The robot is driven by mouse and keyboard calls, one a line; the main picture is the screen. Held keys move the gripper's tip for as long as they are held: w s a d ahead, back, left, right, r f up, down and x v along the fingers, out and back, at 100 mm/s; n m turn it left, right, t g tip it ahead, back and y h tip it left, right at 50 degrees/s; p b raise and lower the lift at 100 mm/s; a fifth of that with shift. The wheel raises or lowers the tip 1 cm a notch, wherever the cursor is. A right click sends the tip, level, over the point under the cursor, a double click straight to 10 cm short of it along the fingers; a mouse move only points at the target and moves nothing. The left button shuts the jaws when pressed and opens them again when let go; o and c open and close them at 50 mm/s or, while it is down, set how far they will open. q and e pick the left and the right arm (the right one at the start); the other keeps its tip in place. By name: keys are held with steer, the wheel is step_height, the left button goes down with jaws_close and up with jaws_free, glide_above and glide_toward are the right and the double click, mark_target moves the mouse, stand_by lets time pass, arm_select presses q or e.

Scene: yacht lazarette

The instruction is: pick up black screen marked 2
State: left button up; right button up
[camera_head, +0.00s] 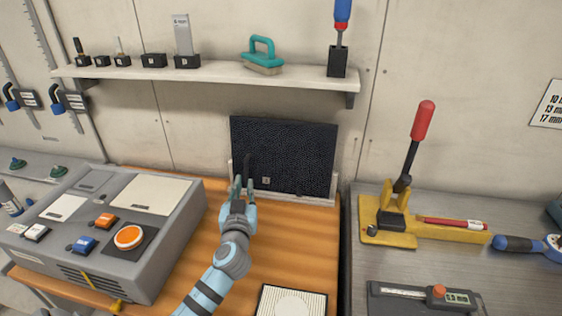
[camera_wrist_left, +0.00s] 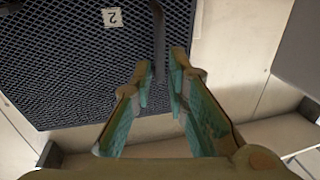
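The black screen (camera_head: 295,155) is a dark mesh panel standing upright against the wall at the back of the wooden bench, in a pale holder. A small white tag (camera_head: 265,181) is on its lower left; in the left wrist view the tag (camera_wrist_left: 111,17) reads 2. A dark upright strip, apparently a handle (camera_wrist_left: 159,35), stands out from the mesh near one side. My left gripper (camera_head: 243,183) is in front of the screen's lower left part. In the left wrist view its fingers (camera_wrist_left: 163,72) are apart, with the strip's end between them; contact is unclear. My right gripper is out of view.
A shelf (camera_head: 215,72) with a brush (camera_head: 263,56) and small blocks hangs above the screen. A grey control box (camera_head: 120,225) stands to the left. A yellow lever tool (camera_head: 410,215) is on the grey bench to the right. A striped pad (camera_head: 291,302) lies at the front.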

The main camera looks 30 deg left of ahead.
mark_target(246, 173)
arm_select(q)
steer(key=x, duration=0.6)
steer(key=shift+w+a+r, duration=0.1)
steer(key=shift+w+a, duration=0.05)
steer(key=shift+w, duration=0.1)
jaws_close()
steer(key=shift+r, duration=0.2)
